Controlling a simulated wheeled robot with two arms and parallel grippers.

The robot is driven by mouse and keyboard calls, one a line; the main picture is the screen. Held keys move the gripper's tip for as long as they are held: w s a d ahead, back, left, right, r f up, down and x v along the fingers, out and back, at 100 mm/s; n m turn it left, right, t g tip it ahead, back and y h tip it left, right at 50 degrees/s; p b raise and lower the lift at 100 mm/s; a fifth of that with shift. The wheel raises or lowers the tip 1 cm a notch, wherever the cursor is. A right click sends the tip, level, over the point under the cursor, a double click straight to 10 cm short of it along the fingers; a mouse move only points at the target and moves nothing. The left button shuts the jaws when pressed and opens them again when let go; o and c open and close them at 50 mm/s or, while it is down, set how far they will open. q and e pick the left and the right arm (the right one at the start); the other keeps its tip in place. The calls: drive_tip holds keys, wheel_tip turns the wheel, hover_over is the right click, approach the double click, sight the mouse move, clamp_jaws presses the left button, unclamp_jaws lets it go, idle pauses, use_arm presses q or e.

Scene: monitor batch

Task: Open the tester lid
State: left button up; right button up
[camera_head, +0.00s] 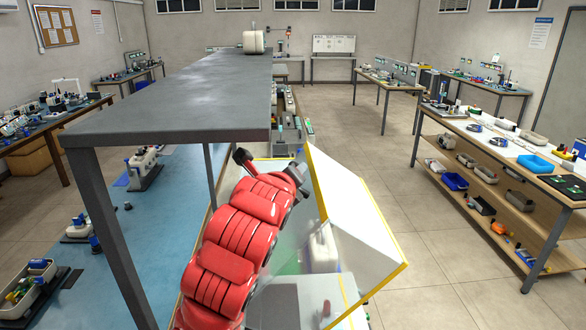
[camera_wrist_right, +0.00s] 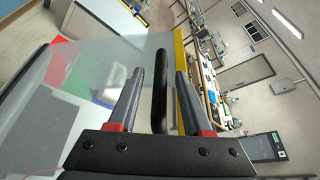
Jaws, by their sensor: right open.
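The tester lid (camera_head: 355,215) is a clear, whitish panel with yellow edges, tilted up over the tester (camera_head: 300,305) in the head view. In the right wrist view the lid (camera_wrist_right: 100,58) shows at left, with its yellow edge (camera_wrist_right: 180,55) beside a black bar handle (camera_wrist_right: 160,95). My right gripper (camera_wrist_right: 160,73) is open, with one finger on each side of the handle; contact cannot be told. In the head view my red right arm reaches up to the lid, and its fingers are mostly hidden. My left gripper is not in view.
A grey shelf (camera_head: 190,95) on legs stands above the blue-topped bench (camera_head: 165,220) at left, close to my arm. A side table (camera_head: 480,140) with bins and tools stands at right. The floor (camera_head: 450,260) between is clear.

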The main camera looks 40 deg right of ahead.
drive_tip(key=shift+w+d, duration=0.2)
clamp_jaws()
drive_tip(key=shift+f, duration=0.1)
idle(1.3)
